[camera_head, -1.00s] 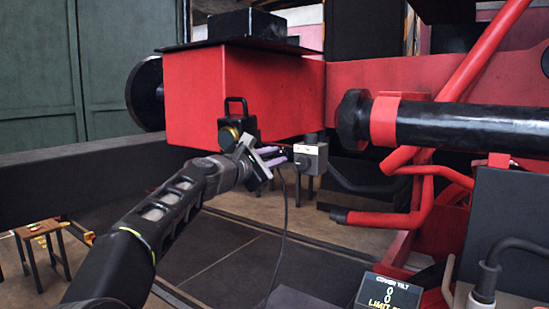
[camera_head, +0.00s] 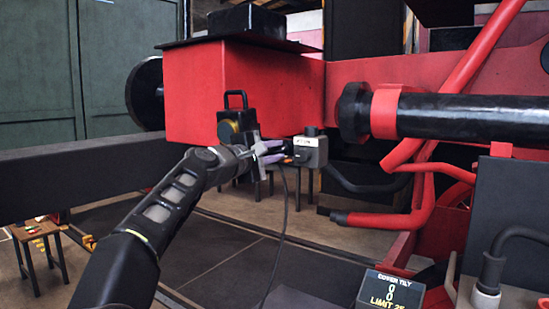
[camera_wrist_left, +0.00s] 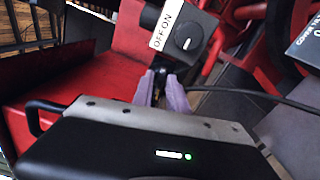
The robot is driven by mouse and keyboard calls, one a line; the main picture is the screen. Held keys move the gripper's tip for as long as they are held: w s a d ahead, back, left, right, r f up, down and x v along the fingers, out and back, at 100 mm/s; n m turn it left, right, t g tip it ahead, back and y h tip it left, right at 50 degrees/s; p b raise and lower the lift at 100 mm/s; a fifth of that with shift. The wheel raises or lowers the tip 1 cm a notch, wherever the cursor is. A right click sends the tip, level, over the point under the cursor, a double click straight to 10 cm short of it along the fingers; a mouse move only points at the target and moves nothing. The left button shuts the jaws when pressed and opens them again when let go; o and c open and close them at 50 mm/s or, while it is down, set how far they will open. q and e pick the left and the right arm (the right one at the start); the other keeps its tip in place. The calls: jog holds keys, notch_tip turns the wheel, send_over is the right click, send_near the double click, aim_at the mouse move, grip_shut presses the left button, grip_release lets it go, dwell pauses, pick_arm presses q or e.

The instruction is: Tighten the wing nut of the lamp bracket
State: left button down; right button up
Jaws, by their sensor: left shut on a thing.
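The lamp bracket cannot be made out clearly behind the gripper. My right gripper is not in view.
A grey switch box (camera_head: 311,149) with a dark knob, marked OFF/ON in the wrist view (camera_wrist_left: 185,38), is close right of the fingertips. A dark cable (camera_head: 284,215) hangs below. A small sign (camera_head: 388,292) stands at the lower right. A stool (camera_head: 38,240) stands at left.

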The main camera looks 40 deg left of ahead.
pick_arm(q)
jog(key=m+b, duration=0.2)
jog(key=m, duration=0.4)
jog(key=m+b, duration=0.2)
jog(key=m, duration=0.5)
jog(key=m+b, duration=0.2)
jog(key=m, duration=0.5)
jog(key=shift+a+f, duration=0.2)
jog(key=shift+f, duration=0.2)
jog(key=shift+r, duration=0.15)
dwell(0.8)
jog(key=c, duration=1.6)
grip_release()
jog(key=shift+o, duration=0.2)
jog(key=shift+s+b, duration=0.15)
jog(key=shift+b, duration=0.2)
